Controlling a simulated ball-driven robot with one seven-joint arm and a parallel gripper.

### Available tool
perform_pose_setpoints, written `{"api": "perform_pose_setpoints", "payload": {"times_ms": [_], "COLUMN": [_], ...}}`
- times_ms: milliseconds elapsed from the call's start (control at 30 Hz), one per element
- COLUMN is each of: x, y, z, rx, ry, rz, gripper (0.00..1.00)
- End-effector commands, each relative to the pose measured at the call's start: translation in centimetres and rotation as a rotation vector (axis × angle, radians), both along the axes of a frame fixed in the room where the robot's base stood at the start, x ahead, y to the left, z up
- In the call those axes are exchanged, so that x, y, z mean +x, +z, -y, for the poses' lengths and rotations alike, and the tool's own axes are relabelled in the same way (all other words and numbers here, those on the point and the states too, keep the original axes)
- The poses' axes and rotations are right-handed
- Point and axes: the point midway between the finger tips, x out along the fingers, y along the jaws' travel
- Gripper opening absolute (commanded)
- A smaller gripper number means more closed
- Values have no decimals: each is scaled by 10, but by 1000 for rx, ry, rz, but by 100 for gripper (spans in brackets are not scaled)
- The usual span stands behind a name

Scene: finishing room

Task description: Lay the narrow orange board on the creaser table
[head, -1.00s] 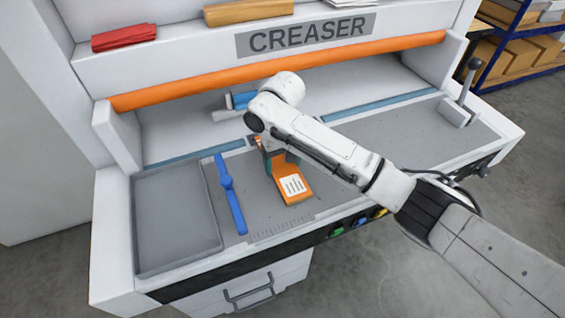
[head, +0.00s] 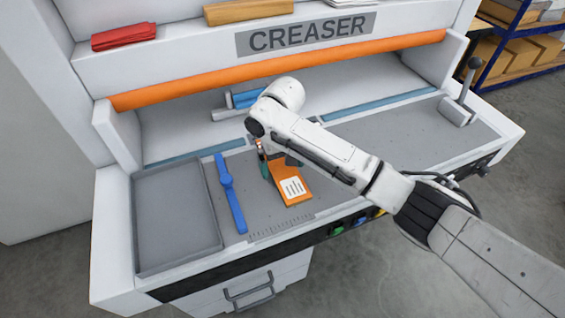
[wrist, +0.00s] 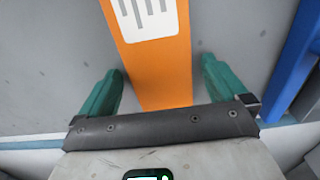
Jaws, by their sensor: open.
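The narrow orange board (head: 289,175) with a white printed label lies flat on the grey bed of the creaser table (head: 345,165). My gripper (head: 277,170) is low over the far part of the board, and my arm hides part of that end. In the wrist view my gripper (wrist: 160,66) is open. Its green fingers stand on either side of the orange board (wrist: 157,75), with a visible gap on each side. Whether the fingertips touch the bed cannot be told.
A blue tool (head: 231,190) lies left of the board, beside a shallow grey tray (head: 178,268). An orange roller bar (head: 210,84) spans the machine above the bed. A lever (head: 465,92) stands at the right. The bed right of my arm is clear.

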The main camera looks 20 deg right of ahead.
Motion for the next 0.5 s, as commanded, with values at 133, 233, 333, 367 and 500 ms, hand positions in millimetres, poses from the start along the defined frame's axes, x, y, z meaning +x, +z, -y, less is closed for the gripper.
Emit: {"api": "perform_pose_setpoints", "payload": {"times_ms": [133, 233, 333, 367, 500], "x": [0, 1, 1, 1, 1], "y": [7, 20, 39, 46, 75], "z": [0, -1, -1, -1, -1], "rx": [1, 2, 1, 2, 1], "ry": [1, 1, 2, 2, 2], "rz": [1, 2, 3, 4, 2], "gripper": [99, 99, 99, 99, 99]}}
